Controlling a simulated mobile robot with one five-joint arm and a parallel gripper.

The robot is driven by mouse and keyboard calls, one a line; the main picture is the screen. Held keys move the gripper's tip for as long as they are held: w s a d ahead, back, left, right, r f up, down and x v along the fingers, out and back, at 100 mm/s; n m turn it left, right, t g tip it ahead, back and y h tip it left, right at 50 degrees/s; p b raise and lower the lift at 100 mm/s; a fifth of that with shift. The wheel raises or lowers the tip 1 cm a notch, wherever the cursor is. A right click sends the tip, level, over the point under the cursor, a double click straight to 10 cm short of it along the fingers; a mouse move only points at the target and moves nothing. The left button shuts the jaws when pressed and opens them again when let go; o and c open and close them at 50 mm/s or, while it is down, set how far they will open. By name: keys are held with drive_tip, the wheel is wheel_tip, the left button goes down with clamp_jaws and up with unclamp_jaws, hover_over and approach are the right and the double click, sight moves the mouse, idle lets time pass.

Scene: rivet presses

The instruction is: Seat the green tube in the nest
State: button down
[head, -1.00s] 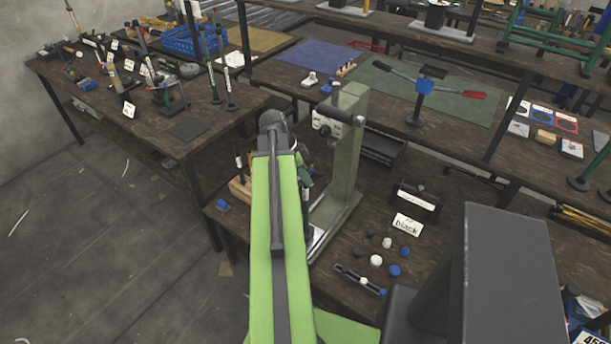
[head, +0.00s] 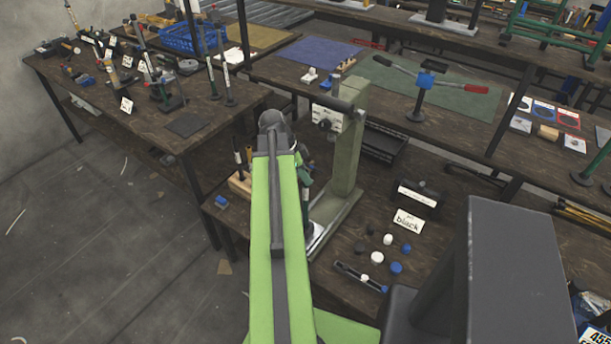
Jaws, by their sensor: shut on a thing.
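The rivet press (head: 346,165) stands on the low bench, with a pale green column and a dark crossbar at its top. My gripper (head: 306,188) shows only in part, just right of my bright green arm and left of the press column. It is shut on a dark green piece, which looks like the green tube (head: 304,174), mostly hidden by my arm. A pale metal plate (head: 317,238) lies at the foot of the press below the gripper. The nest itself is hidden, and I cannot tell whether the tube touches it.
A wooden block with upright pieces (head: 240,183) and a blue block (head: 221,202) lie to the left. A black tray (head: 385,142) sits behind the press.

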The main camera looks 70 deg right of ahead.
drive_tip(key=shift+f+b, duration=0.8)
drive_tip(key=shift+f, duration=0.1)
drive_tip(key=c, duration=1.2)
unclamp_jaws()
drive_tip(key=p+v, duration=1.6)
drive_tip(key=v, duration=0.1)
drive_tip(key=shift+r, duration=0.3)
